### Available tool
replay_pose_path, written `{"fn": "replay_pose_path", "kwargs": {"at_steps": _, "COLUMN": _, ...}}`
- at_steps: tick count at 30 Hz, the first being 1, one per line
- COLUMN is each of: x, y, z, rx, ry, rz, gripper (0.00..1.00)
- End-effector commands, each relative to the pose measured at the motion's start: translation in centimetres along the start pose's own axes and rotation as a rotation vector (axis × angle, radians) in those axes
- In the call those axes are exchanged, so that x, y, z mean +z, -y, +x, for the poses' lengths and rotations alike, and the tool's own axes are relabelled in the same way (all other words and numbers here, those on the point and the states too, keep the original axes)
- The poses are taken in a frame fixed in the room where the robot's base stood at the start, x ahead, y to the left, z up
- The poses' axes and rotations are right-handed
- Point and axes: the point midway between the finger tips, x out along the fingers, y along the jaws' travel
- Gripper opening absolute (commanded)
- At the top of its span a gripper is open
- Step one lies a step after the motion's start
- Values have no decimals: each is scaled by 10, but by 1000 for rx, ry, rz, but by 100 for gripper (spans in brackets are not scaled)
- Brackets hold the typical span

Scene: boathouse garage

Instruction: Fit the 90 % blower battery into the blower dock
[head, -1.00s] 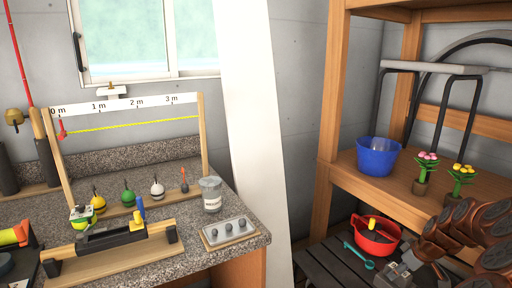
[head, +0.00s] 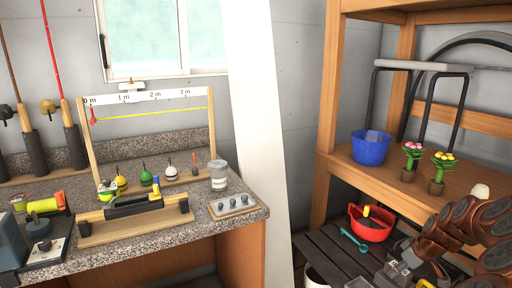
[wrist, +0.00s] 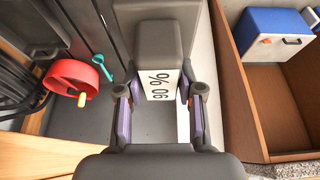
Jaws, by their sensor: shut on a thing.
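The battery (wrist: 158,45) is a dark grey block with a white label reading "90 %", upside down in the wrist view. My gripper (wrist: 158,112) is shut on it, one finger pad on each side of the label. The battery's far end points to the top of that view. In the head view my brown arm links come in at the lower right; I cannot make out the gripper or battery there. I cannot clearly identify the blower dock in either view.
A granite counter (head: 190,232) with fishing floats stands left. A wooden shelf holds a blue bucket (head: 371,147). The wrist view shows a blue box (wrist: 270,38) in a wooden compartment.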

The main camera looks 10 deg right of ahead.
Motion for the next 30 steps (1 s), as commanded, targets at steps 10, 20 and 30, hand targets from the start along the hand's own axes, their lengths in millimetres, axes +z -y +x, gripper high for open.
{"fn": "replay_pose_path", "kwargs": {"at_steps": 10, "x": -40, "y": 32, "z": 11, "rx": 17, "ry": -2, "rz": 30, "gripper": 0}}
{"fn": "replay_pose_path", "kwargs": {"at_steps": 20, "x": -110, "y": 119, "z": 32, "rx": 37, "ry": -1, "rz": 78, "gripper": 0}}
{"fn": "replay_pose_path", "kwargs": {"at_steps": 30, "x": -165, "y": 234, "z": 47, "rx": 77, "ry": -2, "rz": 174, "gripper": 0}}
